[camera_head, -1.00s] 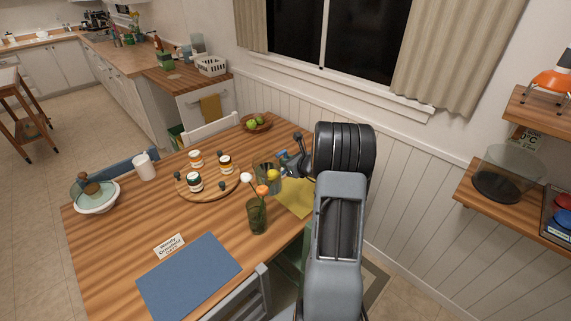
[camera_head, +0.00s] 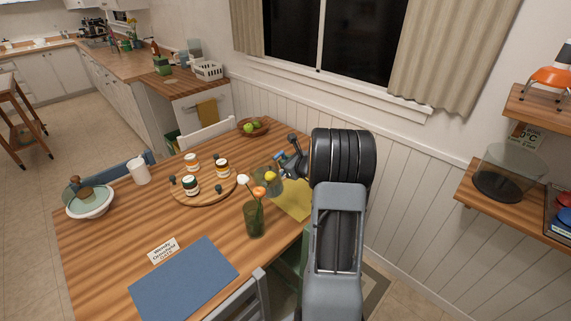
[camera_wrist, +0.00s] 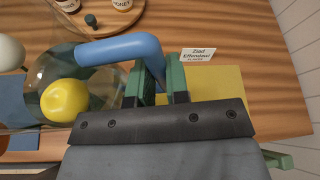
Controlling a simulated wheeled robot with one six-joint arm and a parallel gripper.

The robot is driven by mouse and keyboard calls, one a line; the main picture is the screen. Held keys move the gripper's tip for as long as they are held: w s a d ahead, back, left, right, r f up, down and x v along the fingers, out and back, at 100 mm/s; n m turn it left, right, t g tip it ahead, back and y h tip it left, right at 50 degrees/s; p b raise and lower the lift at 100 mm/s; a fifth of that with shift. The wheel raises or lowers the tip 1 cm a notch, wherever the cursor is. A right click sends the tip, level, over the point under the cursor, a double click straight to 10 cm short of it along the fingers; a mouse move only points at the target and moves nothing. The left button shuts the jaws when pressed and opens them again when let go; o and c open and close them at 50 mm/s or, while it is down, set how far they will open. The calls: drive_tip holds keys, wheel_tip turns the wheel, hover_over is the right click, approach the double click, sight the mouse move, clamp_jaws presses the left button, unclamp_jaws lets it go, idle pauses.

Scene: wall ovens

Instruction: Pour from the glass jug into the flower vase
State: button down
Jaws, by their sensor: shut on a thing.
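The clear glass jug (camera_head: 264,185) is at the right side of the wooden table, upright or nearly so. It also fills the left of the wrist view (camera_wrist: 100,92). My gripper (camera_wrist: 160,92) is shut on the jug's blue handle (camera_wrist: 120,48), with its green fingers around the handle's end. A round yellow thing (camera_wrist: 65,100) shows through or at the jug's glass; I cannot tell if it is inside. The green glass flower vase (camera_head: 254,220) stands just in front of the jug, holding a white flower (camera_head: 243,179) and an orange flower (camera_head: 259,192). I cannot tell whether the jug touches the table.
A round board (camera_head: 212,196) with several jars lies left of the jug. A yellow mat (camera_head: 293,204) and name card (camera_wrist: 198,54) are near the gripper. A blue mat (camera_head: 183,282) lies in front. A fruit bowl (camera_head: 260,130) is at the back. Chairs surround the table.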

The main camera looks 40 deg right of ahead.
drive_tip(key=shift+d+f+b, duration=0.1)
drive_tip(key=shift+f+b, duration=0.8)
drive_tip(key=shift+b, duration=0.45)
drive_tip(key=shift+f+n+h+b, duration=0.5)
drive_tip(key=shift+f+n+b, duration=0.15)
drive_tip(key=shift+b, duration=0.95)
drive_tip(key=shift+f+n+t+b, duration=0.1)
drive_tip(key=shift+n+t+b, duration=0.3)
drive_tip(key=shift+b, duration=0.8)
drive_tip(key=shift+r+n+h+b, duration=0.3)
drive_tip(key=shift+n+h+b, duration=0.2)
drive_tip(key=shift+b, duration=0.35)
drive_tip(key=shift+r+b, duration=0.35)
drive_tip(key=shift+b, duration=0.1)
drive_tip(key=shift+a+r+n+h+b, duration=0.4)
drive_tip(key=shift+r+b, duration=0.3)
drive_tip(key=shift+b, duration=0.35)
drive_tip(key=shift+a+r+n+t+b, duration=0.15)
drive_tip(key=shift+r+n+b, duration=0.15)
drive_tip(key=shift+r+b, duration=0.25)
drive_tip(key=shift+a+r+n+t+b, duration=0.15)
drive_tip(key=shift+r+n+b, duration=0.15)
drive_tip(key=shift+b, duration=0.45)
drive_tip(key=shift+r+h, duration=0.1)
drive_tip(key=shift+h, duration=0.2)
drive_tip(key=shift+s+r+b, duration=0.1)
drive_tip(key=shift+s+b, duration=0.2)
drive_tip(key=shift+b, duration=0.3)
